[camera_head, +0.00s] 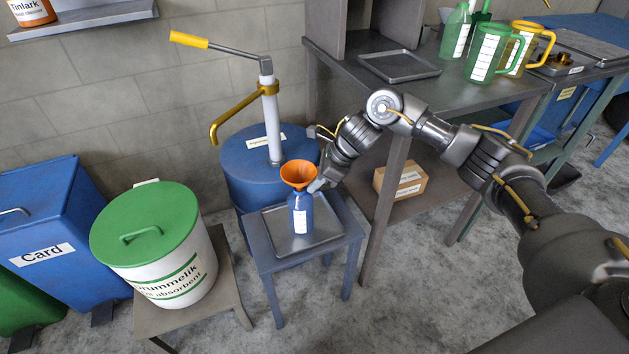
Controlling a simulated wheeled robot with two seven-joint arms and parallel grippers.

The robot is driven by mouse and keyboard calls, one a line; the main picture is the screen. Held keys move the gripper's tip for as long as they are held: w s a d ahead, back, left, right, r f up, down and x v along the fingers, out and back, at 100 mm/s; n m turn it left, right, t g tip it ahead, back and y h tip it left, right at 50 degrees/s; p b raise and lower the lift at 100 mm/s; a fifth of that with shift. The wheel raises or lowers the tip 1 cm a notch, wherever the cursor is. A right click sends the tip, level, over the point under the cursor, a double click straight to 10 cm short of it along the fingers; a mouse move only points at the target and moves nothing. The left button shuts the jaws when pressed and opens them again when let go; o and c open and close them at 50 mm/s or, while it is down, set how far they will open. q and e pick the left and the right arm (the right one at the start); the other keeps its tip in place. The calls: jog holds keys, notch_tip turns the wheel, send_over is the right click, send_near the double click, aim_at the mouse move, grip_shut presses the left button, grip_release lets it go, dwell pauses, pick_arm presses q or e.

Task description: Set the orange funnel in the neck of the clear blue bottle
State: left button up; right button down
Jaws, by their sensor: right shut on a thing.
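The blue bottle (301,216) with a white label stands upright on a metal tray on a small blue table. The orange funnel (299,172) is upright directly above the bottle, wide mouth up. Its lower end meets the bottle's top in the picture, but I cannot tell how far the spout is in the neck. My right gripper (316,186) reaches in from the right at the funnel's lower part and is shut on the funnel; its fingertips are small and partly hidden. My left gripper is not in view.
The metal tray (270,243) has free room around the bottle. Behind stands a blue drum (240,175) with a hand pump (268,110). A white tub (190,279) with a green lid stands to the left. The workbench (345,72) with green and yellow jugs is at the right.

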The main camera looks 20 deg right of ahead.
jog(key=shift+f, duration=0.1)
dwell(0.3)
jog(key=c, duration=0.7)
grip_release()
jog(key=shift+r+p, duration=2.05)
jog(key=shift+r, duration=1.5)
jog(key=shift+r, duration=0.1)
